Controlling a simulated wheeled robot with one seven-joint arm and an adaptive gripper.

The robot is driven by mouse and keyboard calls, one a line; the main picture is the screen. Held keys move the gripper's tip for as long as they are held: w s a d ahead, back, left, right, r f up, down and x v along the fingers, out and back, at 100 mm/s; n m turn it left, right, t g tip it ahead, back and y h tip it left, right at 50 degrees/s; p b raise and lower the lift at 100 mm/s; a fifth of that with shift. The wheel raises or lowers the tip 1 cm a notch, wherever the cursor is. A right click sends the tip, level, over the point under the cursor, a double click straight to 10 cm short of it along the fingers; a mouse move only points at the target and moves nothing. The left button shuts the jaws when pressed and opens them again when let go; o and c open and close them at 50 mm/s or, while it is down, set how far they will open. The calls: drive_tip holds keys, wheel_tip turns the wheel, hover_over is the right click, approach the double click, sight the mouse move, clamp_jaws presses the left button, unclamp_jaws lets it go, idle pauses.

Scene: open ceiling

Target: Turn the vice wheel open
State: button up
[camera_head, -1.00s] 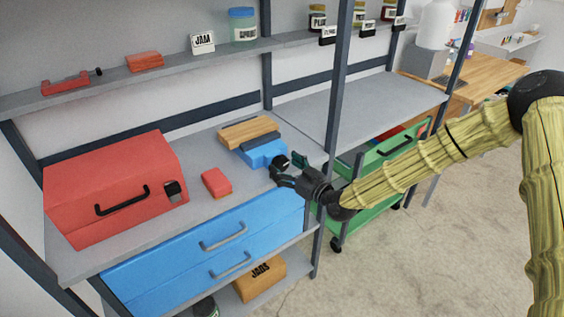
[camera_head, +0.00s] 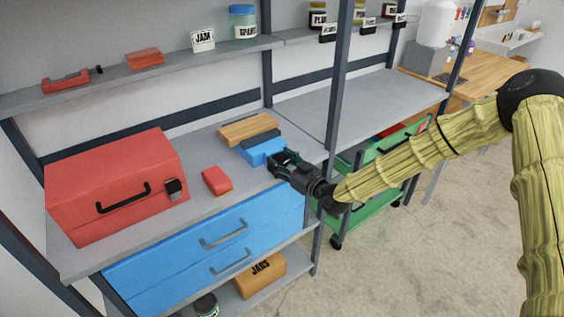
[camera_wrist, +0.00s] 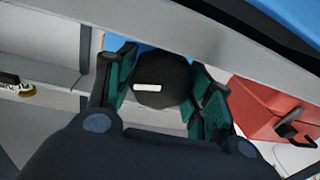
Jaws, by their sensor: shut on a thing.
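The blue vice (camera_head: 264,151) sits on the grey workbench, with a wooden block lying behind it. In the wrist view its dark round wheel (camera_wrist: 162,84), marked with a white bar, lies between my two fingers. My gripper (camera_head: 277,164) is at the front of the vice, shut on the wheel. In the wrist view the green-padded fingers of my gripper (camera_wrist: 163,92) press on the wheel from both sides. In the head view my gripper hides the wheel. A small strip of blue vice body shows behind the wheel in the wrist view.
A red toolbox (camera_head: 118,187) stands at the bench's left, with a small red block (camera_head: 217,180) between it and the vice. A wooden block (camera_head: 249,129) lies behind the vice. Blue drawers (camera_head: 225,240) are below.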

drive_tip(key=shift+n, duration=0.3)
drive_tip(key=shift+f+n+b, duration=0.1)
drive_tip(key=shift+n+b, duration=0.2)
drive_tip(key=shift+b, duration=0.15)
drive_tip(key=o, duration=1)
drive_tip(key=shift+o, duration=0.2)
drive_tip(key=v, duration=1.2)
